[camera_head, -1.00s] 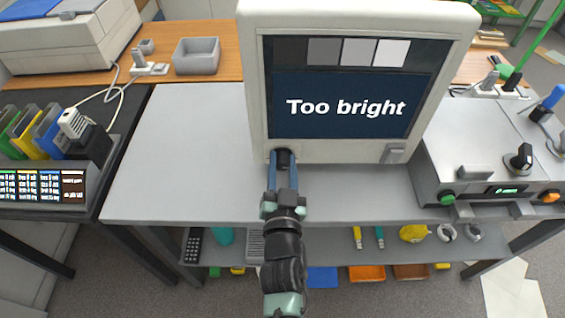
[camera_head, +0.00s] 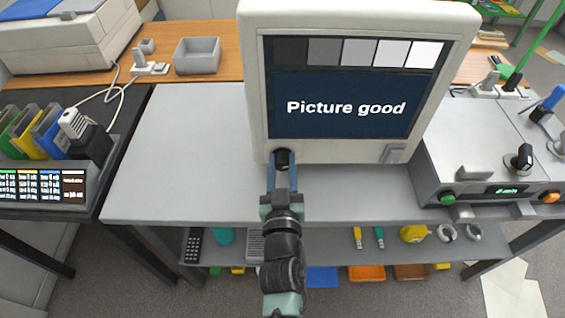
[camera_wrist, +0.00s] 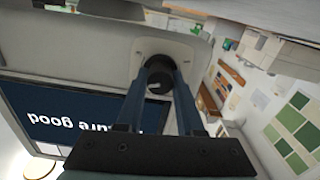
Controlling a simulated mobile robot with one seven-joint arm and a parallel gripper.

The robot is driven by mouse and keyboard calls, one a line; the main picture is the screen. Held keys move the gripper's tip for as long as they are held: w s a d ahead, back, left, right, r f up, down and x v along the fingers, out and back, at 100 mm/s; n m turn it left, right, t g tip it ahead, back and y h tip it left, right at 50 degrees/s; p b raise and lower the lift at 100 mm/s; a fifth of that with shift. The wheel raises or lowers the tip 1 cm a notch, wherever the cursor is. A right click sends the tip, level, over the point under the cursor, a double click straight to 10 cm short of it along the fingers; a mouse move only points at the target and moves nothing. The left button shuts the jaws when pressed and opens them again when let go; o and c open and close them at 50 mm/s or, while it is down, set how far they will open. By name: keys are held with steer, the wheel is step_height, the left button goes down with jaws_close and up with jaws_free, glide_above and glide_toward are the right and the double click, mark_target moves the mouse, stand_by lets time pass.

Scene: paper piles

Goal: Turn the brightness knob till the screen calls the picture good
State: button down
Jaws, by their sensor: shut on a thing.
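The monitor (camera_head: 254,90) stands on the grey bench, its screen (camera_head: 345,122) reading "Picture good" under a row of grey patches running from dark to nearly white. The black brightness knob (camera_head: 283,155) is at the lower left of the monitor's front. My gripper (camera_head: 283,164) is shut on the knob, one blue finger on each side. In the wrist view the knob (camera_wrist: 158,82) sits between my fingertips (camera_wrist: 160,72), and part of the screen (camera_wrist: 60,118) shows upside down with "good" on it.
A grey box with a black knob (camera_head: 521,158) and green and orange buttons stands to the right. A dark unit with coloured cartridges (camera_head: 45,135) is at the left. The grey bench top (camera_head: 180,150) left of the monitor is clear.

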steer(key=shift+n, duration=0.9)
steer(key=c, duration=0.5)
jaws_free()
steer(key=shift+c, duration=0.2)
steer(key=s+b, duration=0.1)
steer(key=s, duration=1.2)
